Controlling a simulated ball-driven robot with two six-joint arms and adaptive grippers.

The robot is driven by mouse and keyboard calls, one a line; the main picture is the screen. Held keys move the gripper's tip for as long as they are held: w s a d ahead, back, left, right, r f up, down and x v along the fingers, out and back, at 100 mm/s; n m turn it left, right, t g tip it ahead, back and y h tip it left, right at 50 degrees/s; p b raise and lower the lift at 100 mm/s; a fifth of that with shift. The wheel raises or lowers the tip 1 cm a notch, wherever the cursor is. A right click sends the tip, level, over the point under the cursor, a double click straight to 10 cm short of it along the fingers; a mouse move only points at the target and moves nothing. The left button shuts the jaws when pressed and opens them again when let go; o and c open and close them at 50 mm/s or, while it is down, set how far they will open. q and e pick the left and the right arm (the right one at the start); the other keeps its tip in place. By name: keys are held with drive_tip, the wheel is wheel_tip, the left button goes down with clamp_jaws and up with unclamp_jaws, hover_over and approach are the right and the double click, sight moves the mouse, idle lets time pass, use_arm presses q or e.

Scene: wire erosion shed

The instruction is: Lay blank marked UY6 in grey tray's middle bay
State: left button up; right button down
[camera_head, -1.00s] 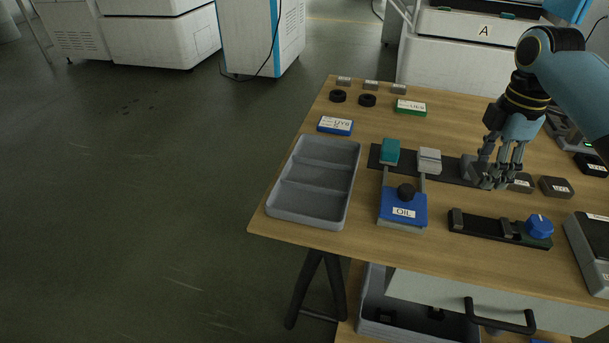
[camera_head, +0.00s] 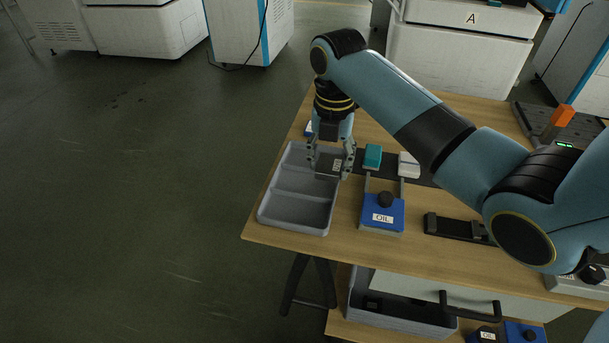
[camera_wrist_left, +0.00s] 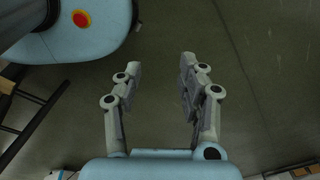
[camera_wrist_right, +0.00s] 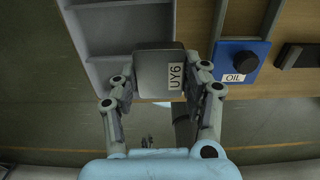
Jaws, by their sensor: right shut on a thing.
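The blank marked UY6 (camera_wrist_right: 155,72) is a dark grey block with a white label, held between the fingers of my right gripper (camera_head: 331,168). The blank also shows in the head view (camera_head: 328,164), raised over the right side of the grey tray (camera_head: 300,211), near its back and middle bays. In the right wrist view the blank overlaps the tray's edge, and its exact height above the tray cannot be told. The tray has three bays, which look empty where visible; the gripper hides part of the back. My left gripper (camera_wrist_left: 160,70) is open and empty above the floor.
The blue OIL block (camera_head: 382,214) with a black knob stands right of the tray, with teal (camera_head: 373,156) and light grey (camera_head: 408,165) blocks behind it. A dark fixture (camera_head: 452,229) lies farther right. My right arm hides much of the wooden table (camera_head: 275,238).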

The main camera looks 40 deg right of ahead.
hover_over(305, 185)
wheel_tip(305, 185, down, 3)
drive_tip(key=shift+d+f+b, duration=0.1)
drive_tip(key=shift+f+b, duration=0.05)
drive_tip(key=shift+b, duration=0.3)
use_arm(q)
drive_tip(key=shift+s+f+b, duration=0.3)
drive_tip(key=shift+s+f, duration=0.4)
drive_tip(key=shift+f, duration=0.2)
use_arm(e)
drive_tip(key=shift+f, duration=2)
drive_tip(key=shift+f, duration=0.2)
drive_tip(key=c, duration=0.6)
unclamp_jaws()
use_arm(q)
drive_tip(key=shift+w, duration=0.1)
drive_tip(key=shift+r+p, duration=0.7)
use_arm(e)
wheel_tip(305, 185, up, 12)
drive_tip(key=shift+r, duration=0.15)
